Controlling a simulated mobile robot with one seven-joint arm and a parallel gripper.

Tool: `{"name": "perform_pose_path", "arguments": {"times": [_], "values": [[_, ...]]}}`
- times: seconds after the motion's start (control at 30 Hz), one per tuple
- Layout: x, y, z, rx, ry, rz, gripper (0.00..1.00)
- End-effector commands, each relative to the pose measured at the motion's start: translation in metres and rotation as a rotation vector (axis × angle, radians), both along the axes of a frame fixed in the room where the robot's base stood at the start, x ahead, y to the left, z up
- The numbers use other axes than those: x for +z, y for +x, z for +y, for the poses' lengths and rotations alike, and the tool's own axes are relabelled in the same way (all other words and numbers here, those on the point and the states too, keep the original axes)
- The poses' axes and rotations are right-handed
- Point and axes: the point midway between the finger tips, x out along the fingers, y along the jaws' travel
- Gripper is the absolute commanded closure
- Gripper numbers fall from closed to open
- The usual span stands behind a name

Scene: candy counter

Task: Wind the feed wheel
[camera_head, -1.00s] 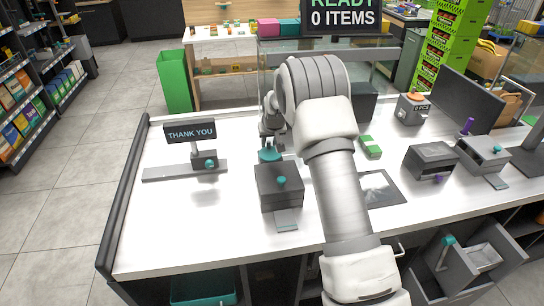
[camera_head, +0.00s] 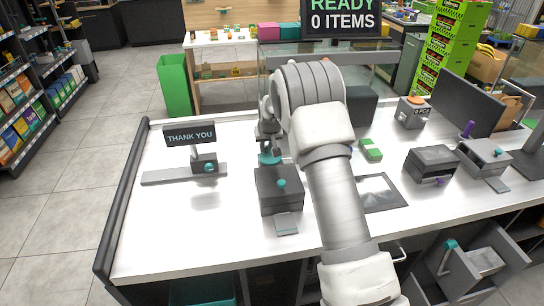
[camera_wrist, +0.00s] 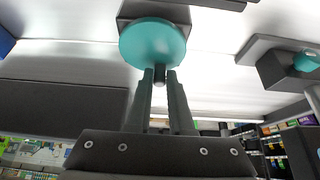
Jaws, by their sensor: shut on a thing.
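The feed wheel is a teal disc (camera_wrist: 153,43) on a dark grey box, seen close in the wrist view. In the head view the teal wheel (camera_head: 270,159) shows at the far side of the dark grey box (camera_head: 278,196). A short dark handle (camera_wrist: 159,76) stands out from the disc's edge. My gripper (camera_wrist: 160,80) has its two fingers closed around this handle. In the head view my gripper (camera_head: 268,145) is just beyond the box, partly hidden by my own wrist and arm.
A "THANK YOU" sign (camera_head: 190,134) with a teal knob stands to the left. A green item (camera_head: 370,150), a dark flat pad (camera_head: 380,190) and several grey devices lie right of my arm. The white counter (camera_head: 150,235) is clear at the front left.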

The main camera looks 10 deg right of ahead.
Motion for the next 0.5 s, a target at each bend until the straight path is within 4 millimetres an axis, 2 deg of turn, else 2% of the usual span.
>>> {"name": "perform_pose_path", "arguments": {"times": [0.27, 0.5], "values": [[-0.0011, -0.0069, 0.0093, 0.002, -0.001, 0.001, 0.98], [-0.0005, -0.0077, 0.0098, 0.001, 0.000, 0.001, 0.98]]}}
